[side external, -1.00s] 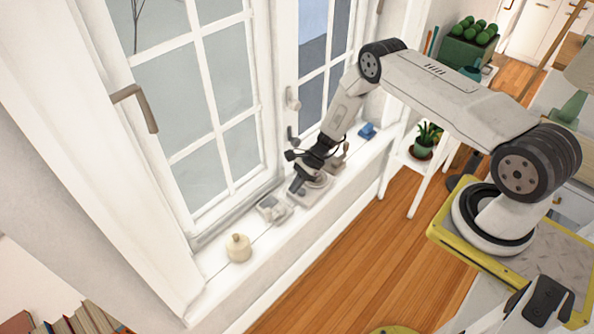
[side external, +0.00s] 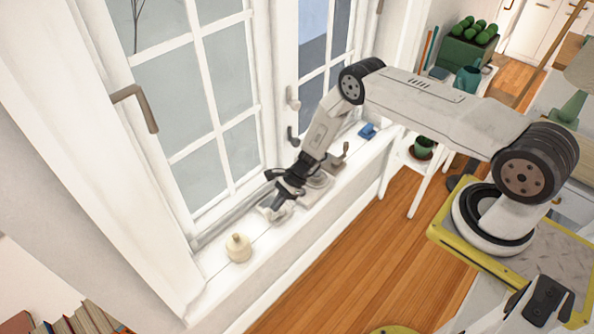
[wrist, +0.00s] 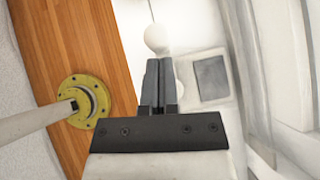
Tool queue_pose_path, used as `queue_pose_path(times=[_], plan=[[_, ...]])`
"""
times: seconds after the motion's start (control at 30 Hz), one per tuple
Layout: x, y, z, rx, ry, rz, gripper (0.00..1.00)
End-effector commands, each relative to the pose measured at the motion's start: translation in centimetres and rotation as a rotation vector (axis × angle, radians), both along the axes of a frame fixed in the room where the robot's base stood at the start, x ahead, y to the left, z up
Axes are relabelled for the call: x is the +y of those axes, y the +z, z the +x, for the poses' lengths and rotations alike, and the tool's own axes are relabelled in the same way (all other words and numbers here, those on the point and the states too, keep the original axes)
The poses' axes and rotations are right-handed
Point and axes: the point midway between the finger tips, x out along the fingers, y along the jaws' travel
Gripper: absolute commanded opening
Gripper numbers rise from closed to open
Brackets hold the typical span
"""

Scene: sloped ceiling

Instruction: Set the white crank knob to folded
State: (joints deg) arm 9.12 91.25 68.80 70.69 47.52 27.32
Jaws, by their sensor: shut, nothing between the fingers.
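My gripper (side external: 276,201) is low over the window sill, at a small pale fixture (side external: 271,215) that it partly hides. In the wrist view the fingers (wrist: 158,66) are together with nothing between them. A pale rounded knob (wrist: 157,38) shows just beyond the fingertips. A pale plate with a grey square (wrist: 210,77) lies to their right, and a white rounded part (wrist: 179,90) shows close beside the fingers. I cannot tell whether the fingers touch the knob, nor read the crank's setting.
A cream bottle-like object (side external: 238,248) stands left on the white sill (side external: 215,262). Another fixture (side external: 337,160) and a blue object (side external: 367,131) are farther right. The window (side external: 215,110) with its handles borders the sill. Wooden floor (side external: 345,240) lies in front.

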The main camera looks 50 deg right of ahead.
Motion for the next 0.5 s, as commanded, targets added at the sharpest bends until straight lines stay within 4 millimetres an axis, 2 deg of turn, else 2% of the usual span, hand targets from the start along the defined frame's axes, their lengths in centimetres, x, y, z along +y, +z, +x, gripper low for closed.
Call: queue_pose_path(times=[0.5], plan=[[0.26, 0.18, -0.01, 0.0, 0.002, -0.05, 0.0]])
